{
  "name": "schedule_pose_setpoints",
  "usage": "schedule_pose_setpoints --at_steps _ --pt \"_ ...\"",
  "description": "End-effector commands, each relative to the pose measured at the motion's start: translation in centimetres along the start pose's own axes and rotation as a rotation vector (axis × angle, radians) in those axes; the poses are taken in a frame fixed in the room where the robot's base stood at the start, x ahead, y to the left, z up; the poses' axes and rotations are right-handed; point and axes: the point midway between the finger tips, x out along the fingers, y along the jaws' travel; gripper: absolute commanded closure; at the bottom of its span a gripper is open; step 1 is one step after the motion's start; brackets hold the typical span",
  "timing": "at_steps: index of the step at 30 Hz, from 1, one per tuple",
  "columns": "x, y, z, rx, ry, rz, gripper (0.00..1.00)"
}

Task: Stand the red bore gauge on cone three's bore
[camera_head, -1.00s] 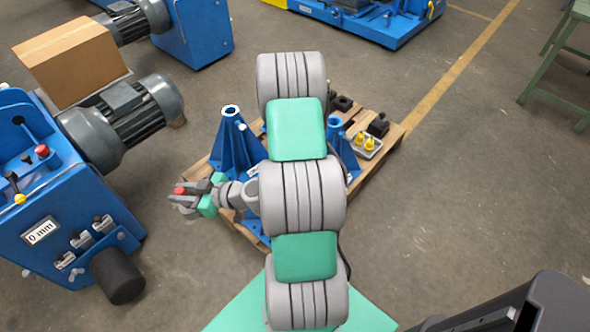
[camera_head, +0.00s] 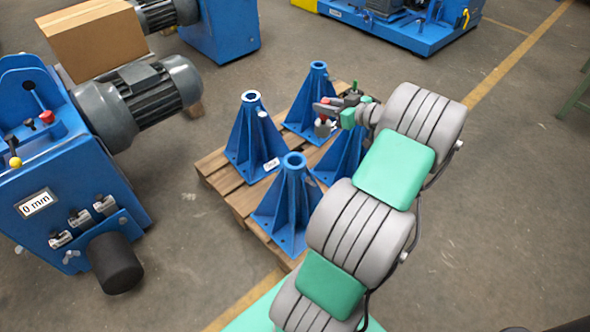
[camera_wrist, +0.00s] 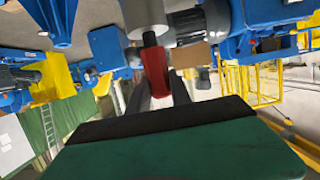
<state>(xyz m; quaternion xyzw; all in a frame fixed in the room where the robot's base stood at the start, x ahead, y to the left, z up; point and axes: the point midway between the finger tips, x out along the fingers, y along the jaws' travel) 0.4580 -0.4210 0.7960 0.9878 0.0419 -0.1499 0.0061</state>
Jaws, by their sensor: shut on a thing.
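My gripper (camera_head: 322,112) is shut on the red bore gauge, up over the right side of the pallet. The gauge (camera_head: 325,117) shows a red part with a grey part below it in the head view. In the wrist view the red gauge (camera_wrist: 155,72) sits between the dark fingers, with a grey cylinder at its end. Blue cones stand on the pallet: a left one (camera_head: 253,135), a front one (camera_head: 289,200), a back one (camera_head: 316,100) and a right one (camera_head: 343,152) partly behind my arm. Their tags are unreadable, so I cannot tell which is cone three.
The wooden pallet (camera_head: 222,180) lies under the cones. A blue machine (camera_head: 75,190) with a grey motor (camera_head: 140,100) stands at the left, with a cardboard box (camera_head: 95,38) behind it. Another blue machine (camera_head: 400,28) is at the back. The floor at the right is open.

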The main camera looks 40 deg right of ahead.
Motion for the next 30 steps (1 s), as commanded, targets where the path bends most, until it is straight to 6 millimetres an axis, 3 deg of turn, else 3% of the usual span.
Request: schedule_pose_setpoints --at_steps 3,8,11,20,24,30 --pt "-2.0 2.5 0.7 0.004 0.004 0.036 1.00" --pt "-2.9 3.5 0.7 0.013 0.005 0.054 1.00" --pt "-1.6 2.4 1.0 0.017 0.004 0.052 1.00" --pt "4.8 -2.8 2.5 0.014 0.004 0.050 1.00" --pt "7.2 -4.1 4.9 0.016 0.004 0.053 1.00" --pt "8.9 -5.1 6.3 0.015 0.005 0.054 1.00"
